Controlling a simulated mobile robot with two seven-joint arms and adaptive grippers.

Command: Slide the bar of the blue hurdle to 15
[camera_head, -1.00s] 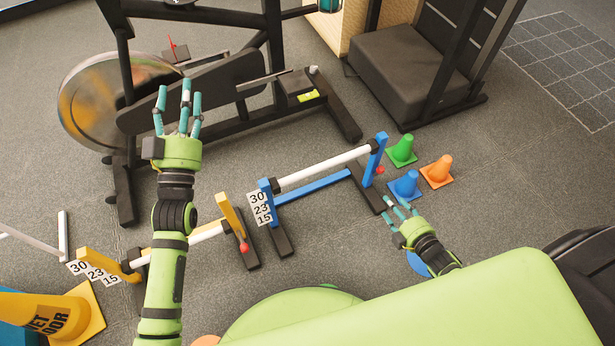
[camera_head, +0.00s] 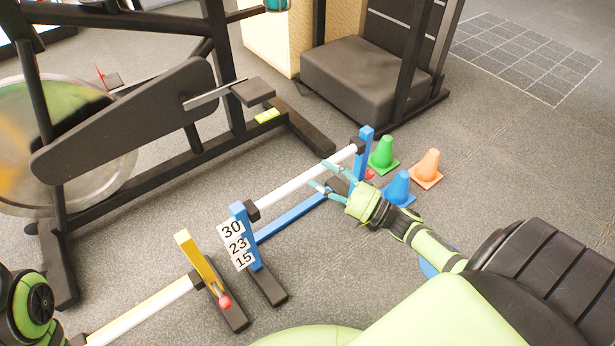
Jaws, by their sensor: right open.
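The blue hurdle (camera_head: 290,219) stands on the grey floor with two blue posts. Its white bar (camera_head: 295,187) spans them near their tops. The bar's left end sits beside the 30 on the number plate (camera_head: 237,245), which reads 30, 23, 15 downward. A red knob (camera_head: 370,174) is on the right post. My right gripper (camera_head: 318,174) is open at the right part of the bar, its upper finger overlapping the bar in the picture. I cannot tell whether it touches. My left gripper is out of view; only part of that arm shows at the lower left.
A yellow hurdle (camera_head: 196,262) with a white bar stands at the lower left. Green (camera_head: 383,153), blue (camera_head: 398,188) and orange (camera_head: 427,168) cones stand right of the blue hurdle. An exercise bike (camera_head: 130,125) and a black padded block (camera_head: 365,75) stand behind.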

